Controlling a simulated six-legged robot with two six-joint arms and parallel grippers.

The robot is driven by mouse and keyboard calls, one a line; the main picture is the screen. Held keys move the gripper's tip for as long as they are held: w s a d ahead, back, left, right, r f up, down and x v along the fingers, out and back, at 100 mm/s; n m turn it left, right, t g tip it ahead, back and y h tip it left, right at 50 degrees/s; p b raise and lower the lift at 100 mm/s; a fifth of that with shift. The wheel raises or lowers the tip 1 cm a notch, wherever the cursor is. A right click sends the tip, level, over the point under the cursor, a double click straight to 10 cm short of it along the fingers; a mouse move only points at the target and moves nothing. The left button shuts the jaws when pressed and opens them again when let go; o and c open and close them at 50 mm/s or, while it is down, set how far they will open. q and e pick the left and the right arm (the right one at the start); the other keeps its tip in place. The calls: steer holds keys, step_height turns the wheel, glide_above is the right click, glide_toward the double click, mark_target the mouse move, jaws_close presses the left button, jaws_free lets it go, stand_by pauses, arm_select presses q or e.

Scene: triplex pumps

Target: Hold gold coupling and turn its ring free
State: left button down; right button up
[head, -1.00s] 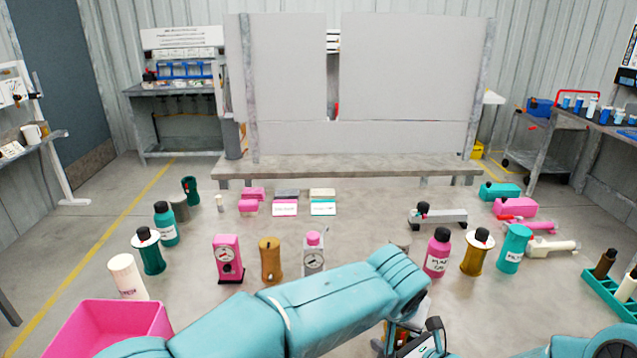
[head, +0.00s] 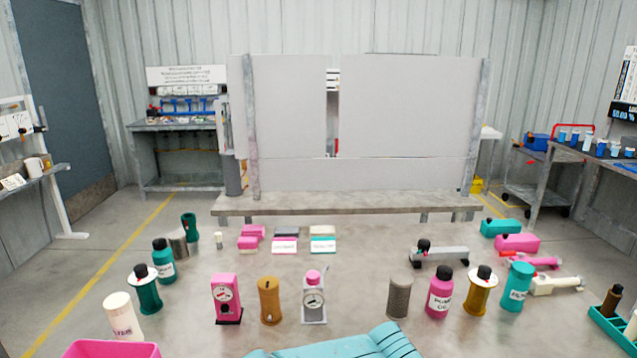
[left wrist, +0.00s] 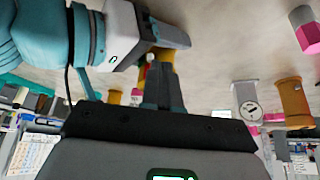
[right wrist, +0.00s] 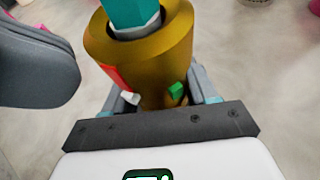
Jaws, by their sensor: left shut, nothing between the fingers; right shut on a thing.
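The gold coupling (right wrist: 150,60) fills the middle of the right wrist view, with a red mark and a small green tab on its side. A teal piece (right wrist: 130,14) with a pale collar sits in its round opening. My right gripper (right wrist: 160,88) is shut on the coupling, one finger on each side. In the left wrist view my left gripper (left wrist: 157,90) is shut and empty, its fingers pointing at the coupling (left wrist: 167,70). Whether they touch it cannot be told. My white right gripper body shows beside it.
On the floor-like grey surface stand a pink gauge unit (head: 226,297), a gold-brown cylinder (head: 269,299), a gauge pump (head: 314,301), a mesh cylinder (head: 399,297), a pink bottle (head: 439,296) and a gold spool (head: 480,292). A pink bin (head: 110,350) is at lower left.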

arm_select(q)
steer(key=shift+w, duration=0.2)
stand_by(0.4)
steer(key=shift+s+a, duration=0.1)
step_height(320, 180, up, 6)
steer(key=shift+s+a, duration=0.15)
steer(key=shift+s, duration=0.1)
stand_by(0.4)
arm_select(e)
steer(key=o, duration=1.4)
steer(key=shift+d, duration=0.1)
